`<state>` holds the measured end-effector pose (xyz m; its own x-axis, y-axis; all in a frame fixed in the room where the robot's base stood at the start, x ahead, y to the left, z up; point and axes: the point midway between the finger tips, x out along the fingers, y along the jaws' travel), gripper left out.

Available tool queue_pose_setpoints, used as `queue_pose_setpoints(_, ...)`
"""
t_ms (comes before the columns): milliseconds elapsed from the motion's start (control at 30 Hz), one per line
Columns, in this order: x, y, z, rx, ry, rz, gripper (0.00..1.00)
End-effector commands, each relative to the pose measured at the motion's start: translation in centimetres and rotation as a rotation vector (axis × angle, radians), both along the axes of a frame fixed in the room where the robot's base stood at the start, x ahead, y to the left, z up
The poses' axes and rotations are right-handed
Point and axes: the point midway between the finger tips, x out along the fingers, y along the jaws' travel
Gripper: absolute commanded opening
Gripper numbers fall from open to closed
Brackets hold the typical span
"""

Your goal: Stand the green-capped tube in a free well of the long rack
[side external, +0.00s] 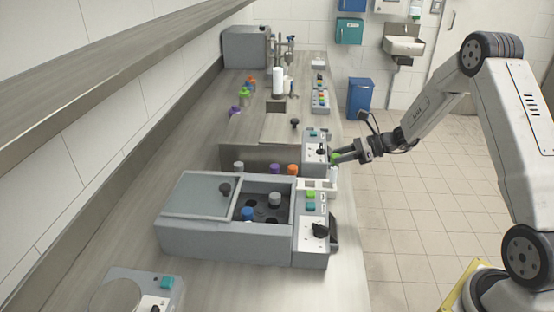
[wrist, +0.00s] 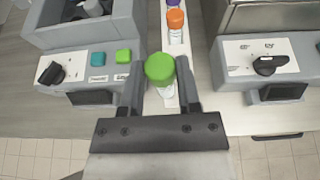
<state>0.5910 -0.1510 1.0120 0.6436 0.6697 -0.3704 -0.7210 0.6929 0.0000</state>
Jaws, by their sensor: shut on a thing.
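The green-capped tube (wrist: 160,68) is upright between the fingers of my gripper (wrist: 160,80), which is shut on it. In the side external view my gripper (side external: 342,157) holds the green cap (side external: 336,157) just above the near right end of the long white rack (side external: 326,184). The rack also shows in the wrist view (wrist: 184,50), running away from me. It holds an orange-capped tube (wrist: 175,19) and a purple-capped tube (side external: 274,168), and a grey-capped tube (side external: 238,166) stands farther left. The tube's lower end and the wells under it are partly hidden.
A grey machine with an open bay (side external: 225,240) holding blue- and grey-capped tubes stands in front of the rack. Another machine (side external: 262,156) stands close behind it, leaving a narrow gap. Several capped bottles (side external: 240,97) lie farther back. Bare bench shows at the left.

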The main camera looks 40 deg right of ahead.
Motion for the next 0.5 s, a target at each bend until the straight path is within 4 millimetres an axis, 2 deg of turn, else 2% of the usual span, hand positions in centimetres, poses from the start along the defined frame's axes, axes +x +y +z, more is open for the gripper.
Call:
queue_pose_setpoints(200,1.5,-0.3,-1.8,0.001,0.000,0.001,0.00)
queue_pose_setpoints(500,1.9,-0.5,-2.3,0.001,-0.001,0.000,0.00)
